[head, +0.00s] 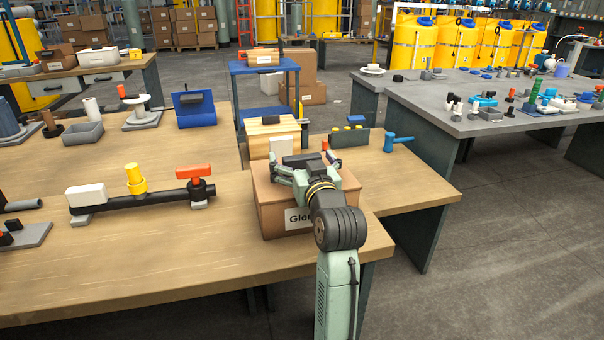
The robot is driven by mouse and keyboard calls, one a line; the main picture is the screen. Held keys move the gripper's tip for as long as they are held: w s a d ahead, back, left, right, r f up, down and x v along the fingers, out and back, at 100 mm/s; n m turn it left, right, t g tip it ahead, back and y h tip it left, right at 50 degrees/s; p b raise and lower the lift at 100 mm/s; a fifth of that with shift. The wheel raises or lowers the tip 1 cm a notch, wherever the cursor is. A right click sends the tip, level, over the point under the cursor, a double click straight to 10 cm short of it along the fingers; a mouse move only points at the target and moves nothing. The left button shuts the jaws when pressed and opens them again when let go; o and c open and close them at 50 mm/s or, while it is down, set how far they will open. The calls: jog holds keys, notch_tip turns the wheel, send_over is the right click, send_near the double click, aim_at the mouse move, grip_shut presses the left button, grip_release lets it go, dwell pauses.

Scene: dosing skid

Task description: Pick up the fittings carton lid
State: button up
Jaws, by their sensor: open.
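A brown cardboard carton (278,215) stands near the right front corner of the wooden bench. Its white label is partly covered by my arm and reads "Gle…". The lid (347,182) shows as the brown top of the carton, mostly hidden under my gripper and wrist. My gripper (303,163) is over the far part of the lid, with its fingers spread apart. A black block (300,159) shows between the fingers; it looks like a handle on the lid. I cannot tell whether the fingers touch it.
A slatted wooden box (273,129) and a dark rack with yellow knobs (349,138) stand just behind the carton. A blue mallet-like tool (397,143) lies to the right. A pipe assembly with a red valve handle (195,172) lies left. The bench front is clear.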

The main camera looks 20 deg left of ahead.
jog(key=shift+c, duration=0.3)
jog(key=c, duration=1.2)
